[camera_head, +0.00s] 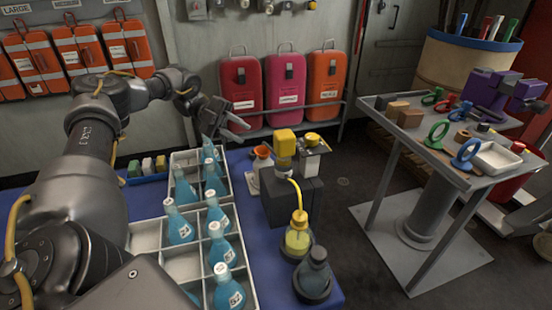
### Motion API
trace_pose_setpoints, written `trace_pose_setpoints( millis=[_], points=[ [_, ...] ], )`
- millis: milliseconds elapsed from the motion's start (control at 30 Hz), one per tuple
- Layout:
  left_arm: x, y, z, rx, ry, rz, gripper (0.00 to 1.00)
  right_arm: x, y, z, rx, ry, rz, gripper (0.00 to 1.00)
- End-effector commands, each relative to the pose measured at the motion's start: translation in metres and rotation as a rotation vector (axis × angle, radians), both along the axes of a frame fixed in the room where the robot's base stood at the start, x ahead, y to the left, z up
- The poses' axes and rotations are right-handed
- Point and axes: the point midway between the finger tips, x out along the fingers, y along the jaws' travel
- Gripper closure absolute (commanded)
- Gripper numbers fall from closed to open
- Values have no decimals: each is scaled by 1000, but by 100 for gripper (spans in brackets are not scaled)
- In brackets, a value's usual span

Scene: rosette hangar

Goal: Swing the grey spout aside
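A dark block (292,200) stands on the blue-topped table, with a yellow-capped fixture (285,144) above it. A thin yellow tube (297,190) curves down toward a bottle of yellow liquid (298,240). A small grey part (283,163) shows under the yellow cap; I cannot tell whether it is the grey spout. My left gripper (238,121) is in the air above the far end of the bottle crate, left of the fixture and apart from it. Its fingers are seen nearly edge-on, so their opening is unclear. My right gripper is out of view.
A white divided crate (146,236) holds several blue bottles. A dark bottle (314,272) stands at the near right of the blue table (262,262). An orange-topped item (262,153) and a yellow-topped one (313,141) stand behind the block. A grey table (388,129) stands right.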

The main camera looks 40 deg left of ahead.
Motion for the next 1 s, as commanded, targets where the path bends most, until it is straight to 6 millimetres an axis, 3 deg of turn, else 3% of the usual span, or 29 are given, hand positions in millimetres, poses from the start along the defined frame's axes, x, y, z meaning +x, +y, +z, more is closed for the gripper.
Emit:
trace_pose_setpoints(
  millis=[267,1000],
  points=[
    [3,-6,-1,-4,-4,-6,71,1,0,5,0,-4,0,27],
    [5,-55,-12,-1,-4,-3,71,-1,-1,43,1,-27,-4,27]
  ],
)
